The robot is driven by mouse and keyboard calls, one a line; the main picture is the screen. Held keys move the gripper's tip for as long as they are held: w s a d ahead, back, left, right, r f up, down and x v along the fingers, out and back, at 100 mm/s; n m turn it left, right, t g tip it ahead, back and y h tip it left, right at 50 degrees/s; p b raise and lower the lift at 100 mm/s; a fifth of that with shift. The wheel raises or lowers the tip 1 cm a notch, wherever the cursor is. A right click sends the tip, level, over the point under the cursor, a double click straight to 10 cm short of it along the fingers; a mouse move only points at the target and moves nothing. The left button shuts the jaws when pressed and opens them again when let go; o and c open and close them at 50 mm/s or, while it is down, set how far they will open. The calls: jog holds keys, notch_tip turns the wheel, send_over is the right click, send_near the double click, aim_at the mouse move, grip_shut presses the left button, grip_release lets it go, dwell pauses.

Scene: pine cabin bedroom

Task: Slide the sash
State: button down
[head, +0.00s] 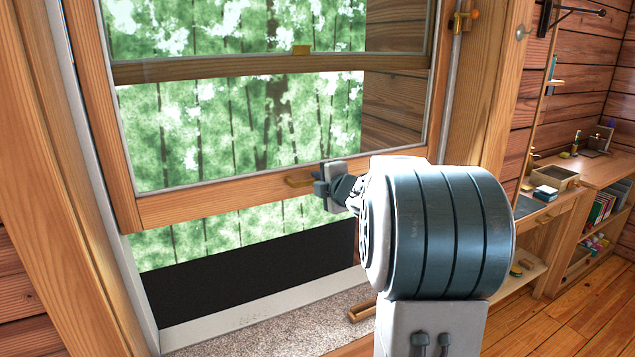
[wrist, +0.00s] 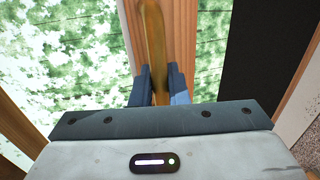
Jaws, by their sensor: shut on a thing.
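The wooden lower sash (head: 240,197) of the window hangs raised above the sill (head: 262,312), with an open gap under its bottom rail. A brass handle (head: 299,181) sits on that rail. My gripper (head: 326,186) is at the handle, and in the wrist view my gripper (wrist: 159,92) has its two blue-grey fingers shut on the brass handle (wrist: 153,45), one on each side. The sash's wooden rail (wrist: 184,35) lies just behind the handle. My arm hides the lower right corner of the window in the head view.
Another brass fitting (head: 463,20) is on the right frame. A wooden desk (head: 545,205) and shelf unit (head: 600,180) stand at the right. Bare floor (head: 570,325) shows at lower right.

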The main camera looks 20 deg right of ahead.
jog(key=shift+r, duration=0.15)
jog(key=c, duration=1.5)
grip_release()
jog(key=v, duration=1.3)
jog(key=shift+s, duration=0.45)
